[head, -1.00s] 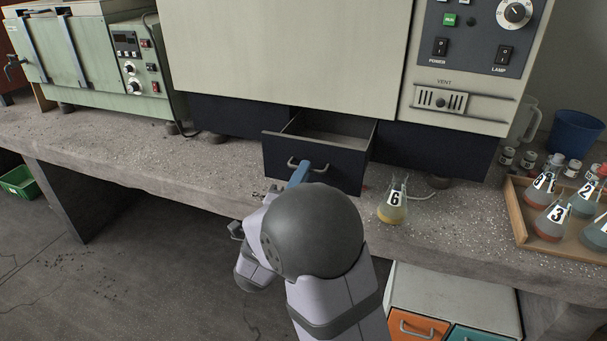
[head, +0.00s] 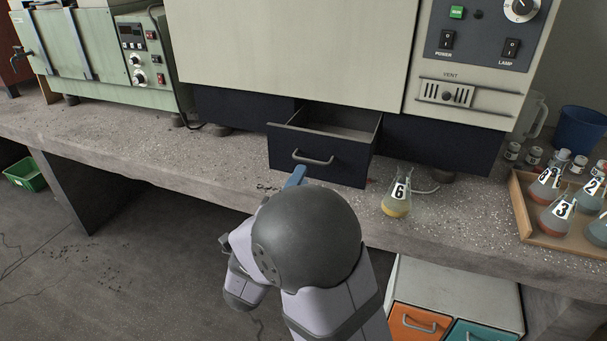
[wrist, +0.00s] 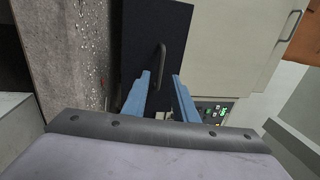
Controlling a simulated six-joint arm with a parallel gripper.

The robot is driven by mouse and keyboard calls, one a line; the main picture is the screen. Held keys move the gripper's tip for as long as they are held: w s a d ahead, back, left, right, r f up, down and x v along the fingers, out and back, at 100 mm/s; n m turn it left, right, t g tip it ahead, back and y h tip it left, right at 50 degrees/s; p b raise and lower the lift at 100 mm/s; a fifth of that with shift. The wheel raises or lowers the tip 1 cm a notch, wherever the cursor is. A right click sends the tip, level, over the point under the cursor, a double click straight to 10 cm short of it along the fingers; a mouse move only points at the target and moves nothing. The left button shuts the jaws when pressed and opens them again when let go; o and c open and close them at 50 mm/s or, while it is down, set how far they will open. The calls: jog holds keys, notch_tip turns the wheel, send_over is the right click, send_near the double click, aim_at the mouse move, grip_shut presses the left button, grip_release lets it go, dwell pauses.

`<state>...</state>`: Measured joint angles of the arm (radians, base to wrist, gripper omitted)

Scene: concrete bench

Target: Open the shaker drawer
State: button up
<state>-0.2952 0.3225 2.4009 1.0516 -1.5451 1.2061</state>
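The dark navy drawer (head: 335,168) under the large cream machine stands pulled out, with its grey inside showing. Its grey bar handle (head: 313,158) is on the front panel.
A flask of yellow liquid marked 6 (head: 397,198) stands just right of the open drawer. A wooden tray (head: 522,215) with several flasks is at the right. A green box machine (head: 100,60) stands at the left. The bench front (head: 130,160) left of the drawer is clear.

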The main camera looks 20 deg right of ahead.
jog(key=shift+v, duration=1.1)
